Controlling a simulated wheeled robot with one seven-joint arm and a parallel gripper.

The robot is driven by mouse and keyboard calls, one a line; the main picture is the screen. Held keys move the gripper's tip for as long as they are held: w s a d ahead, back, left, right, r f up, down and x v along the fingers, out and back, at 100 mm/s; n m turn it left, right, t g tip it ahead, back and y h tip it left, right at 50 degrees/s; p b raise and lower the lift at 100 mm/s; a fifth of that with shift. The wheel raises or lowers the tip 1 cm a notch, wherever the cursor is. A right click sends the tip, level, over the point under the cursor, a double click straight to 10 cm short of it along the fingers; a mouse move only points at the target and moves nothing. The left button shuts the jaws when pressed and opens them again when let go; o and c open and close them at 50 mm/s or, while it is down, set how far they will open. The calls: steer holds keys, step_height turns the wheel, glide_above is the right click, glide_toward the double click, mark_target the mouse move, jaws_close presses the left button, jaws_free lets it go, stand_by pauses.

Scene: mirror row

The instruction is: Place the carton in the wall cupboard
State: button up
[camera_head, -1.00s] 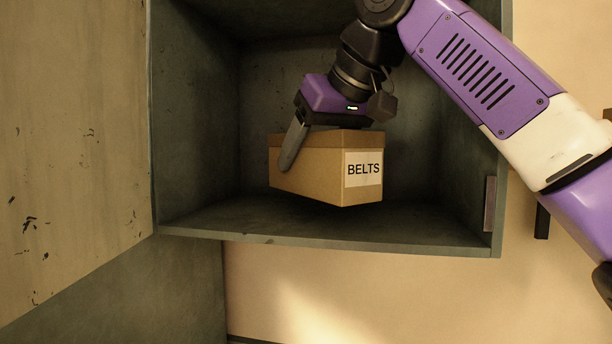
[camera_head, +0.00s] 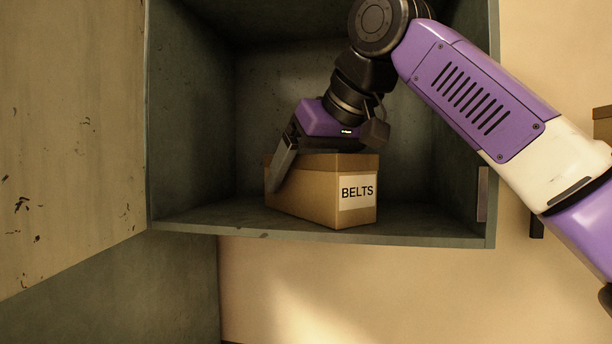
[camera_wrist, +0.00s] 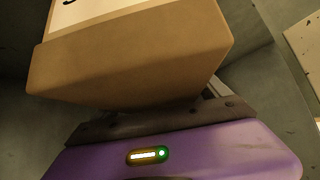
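The brown carton (camera_head: 312,197), labelled BELTS, is inside the wall cupboard (camera_head: 207,222) and appears to rest upright on its floor, near the front. It also fills the top of the wrist view (camera_wrist: 130,60). My gripper (camera_head: 284,168) is directly over the carton, its body just above the lid. The visible finger reaches down beside the carton's left part and looks spread outward from it. The other finger is hidden behind the carton in the head view. The gripper looks open around the carton.
The cupboard door (camera_head: 70,130) stands open on the left. The cupboard's right wall (camera_head: 465,140) is close to my forearm. There is free floor on both sides of the carton. Another brown box (camera_head: 602,124) is partly in view at the right edge.

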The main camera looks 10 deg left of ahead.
steer(key=b+v, duration=0.2)
steer(key=v, duration=1)
steer(key=shift+r, duration=0.1)
stand_by(0.4)
